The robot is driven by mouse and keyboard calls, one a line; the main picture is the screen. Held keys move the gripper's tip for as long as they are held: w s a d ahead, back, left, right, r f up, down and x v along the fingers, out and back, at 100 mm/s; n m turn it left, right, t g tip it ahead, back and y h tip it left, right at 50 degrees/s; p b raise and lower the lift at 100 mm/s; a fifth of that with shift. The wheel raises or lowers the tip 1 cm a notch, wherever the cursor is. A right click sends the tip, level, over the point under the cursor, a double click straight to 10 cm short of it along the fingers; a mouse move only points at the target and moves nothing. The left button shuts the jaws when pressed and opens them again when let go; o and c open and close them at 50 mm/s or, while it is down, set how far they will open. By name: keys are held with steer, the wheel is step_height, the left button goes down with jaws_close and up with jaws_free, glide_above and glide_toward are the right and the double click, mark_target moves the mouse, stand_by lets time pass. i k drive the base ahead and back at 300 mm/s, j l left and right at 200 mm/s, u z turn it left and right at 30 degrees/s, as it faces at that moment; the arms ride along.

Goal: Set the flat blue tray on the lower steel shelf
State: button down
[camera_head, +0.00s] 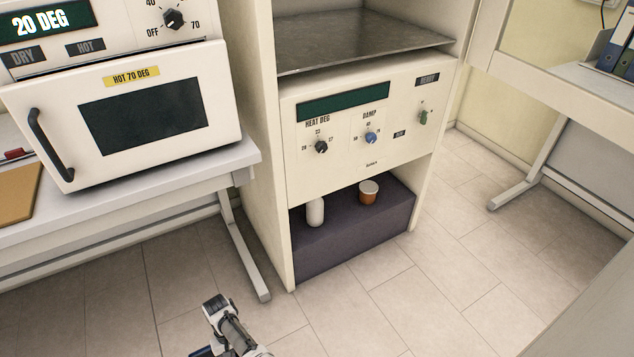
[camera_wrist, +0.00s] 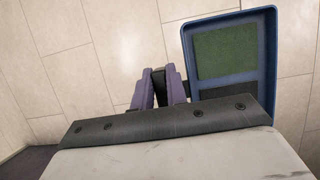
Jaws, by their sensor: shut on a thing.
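The flat blue tray (camera_wrist: 271,45) shows in the wrist view, right of centre, with a green panel inside its raised rim. My gripper (camera_wrist: 160,76) has purple fingers and is shut on the tray's left edge; the exact contact is partly hidden. The tray hangs over the tiled floor. In the head view my arm shows at the bottom, but the gripper and tray are not clearly visible there. A grey steel shelf (camera_head: 360,42) lies bare in the tall cream cabinet, above a control panel. No other steel shelf is in view.
The control panel (camera_head: 370,125) sits below the shelf. A low bay under it holds a white bottle (camera_head: 315,212) and an orange jar (camera_head: 368,194). A white oven (camera_head: 130,110) stands on a bench at left. Tiled floor (camera_head: 450,270) in front is clear.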

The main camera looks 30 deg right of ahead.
mark_target(350, 42)
steer(key=i+l+z, duration=0.15)
steer(key=l, duration=0.25)
steer(key=l+z, duration=0.15)
steer(key=l, duration=0.2)
steer(key=i+l+z, duration=0.15)
steer(key=l, duration=0.2)
steer(key=i+l+z, duration=0.15)
steer(key=l, duration=0.2)
steer(key=i, duration=0.05)
